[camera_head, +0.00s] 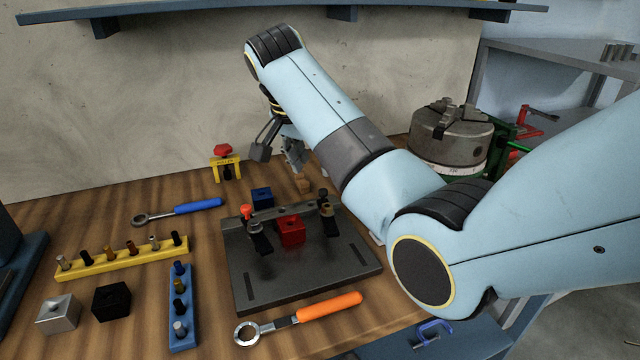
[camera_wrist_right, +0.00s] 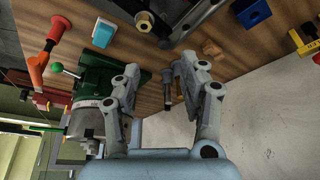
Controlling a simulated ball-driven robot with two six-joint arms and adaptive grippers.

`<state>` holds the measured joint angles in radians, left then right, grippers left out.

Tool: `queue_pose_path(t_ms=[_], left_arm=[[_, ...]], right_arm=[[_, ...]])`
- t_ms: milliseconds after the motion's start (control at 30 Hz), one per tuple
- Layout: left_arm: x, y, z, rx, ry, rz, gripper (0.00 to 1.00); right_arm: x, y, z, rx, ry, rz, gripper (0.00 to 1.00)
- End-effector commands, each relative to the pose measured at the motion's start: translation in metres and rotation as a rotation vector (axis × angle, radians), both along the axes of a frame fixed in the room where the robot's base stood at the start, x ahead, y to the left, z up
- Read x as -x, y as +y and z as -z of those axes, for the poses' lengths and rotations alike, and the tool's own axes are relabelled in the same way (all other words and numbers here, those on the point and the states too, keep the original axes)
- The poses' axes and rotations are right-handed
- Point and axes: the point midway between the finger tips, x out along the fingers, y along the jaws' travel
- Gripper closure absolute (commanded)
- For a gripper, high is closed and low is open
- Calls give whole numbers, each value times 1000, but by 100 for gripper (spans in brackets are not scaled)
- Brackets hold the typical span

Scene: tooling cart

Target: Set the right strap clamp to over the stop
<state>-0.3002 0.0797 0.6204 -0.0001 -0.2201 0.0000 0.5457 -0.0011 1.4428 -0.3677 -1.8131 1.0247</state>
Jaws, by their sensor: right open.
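A dark fixture plate (camera_head: 300,270) lies on the wooden bench with a red block (camera_head: 291,230) on it. The right strap clamp (camera_head: 327,212) is at the block's right, with a dark knob on top and a brass-coloured part below. The left strap clamp (camera_head: 258,236) has a red knob. My right gripper (camera_head: 278,146) is above the bench behind the plate, apart from the clamps. In the right wrist view its fingers (camera_wrist_right: 160,66) are spread. A dark post-like part shows between them; I cannot tell whether it touches a finger. My left gripper is out of view.
A wooden piece (camera_head: 303,183) and a blue block (camera_head: 262,196) lie behind the plate. A yellow stand (camera_head: 226,168) is farther left. Wrenches, yellow (camera_head: 120,259) and blue racks lie left and in front.

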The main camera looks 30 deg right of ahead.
Motion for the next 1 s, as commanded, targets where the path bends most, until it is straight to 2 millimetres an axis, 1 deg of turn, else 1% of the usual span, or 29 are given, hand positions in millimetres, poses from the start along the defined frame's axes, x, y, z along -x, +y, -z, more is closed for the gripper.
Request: queue_pose_path(t_ms=[33, 67, 167, 267, 500, 600, 700, 800, 1000], left_arm=[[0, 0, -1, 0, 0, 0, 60], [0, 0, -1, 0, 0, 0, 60], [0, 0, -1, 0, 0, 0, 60], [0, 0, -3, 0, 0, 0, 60], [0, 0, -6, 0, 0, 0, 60], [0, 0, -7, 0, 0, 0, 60], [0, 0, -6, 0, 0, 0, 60], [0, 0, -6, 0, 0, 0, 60], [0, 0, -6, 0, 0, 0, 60]], right_arm=[[-6, 0, -8, 1, -6, 25, 57], [-8, 0, -10, 2, -7, 37, 57], [-10, -2, -9, 2, -8, 53, 57], [-12, -7, 3, 3, -7, 52, 57], [-18, -24, 48, 2, -7, 51, 57], [-20, -30, 64, 2, -9, 51, 57], [-22, -35, 76, 2, -9, 50, 57], [-24, -37, 83, 2, -10, 49, 57], [-24, -38, 87, 1, -12, 50, 57]])
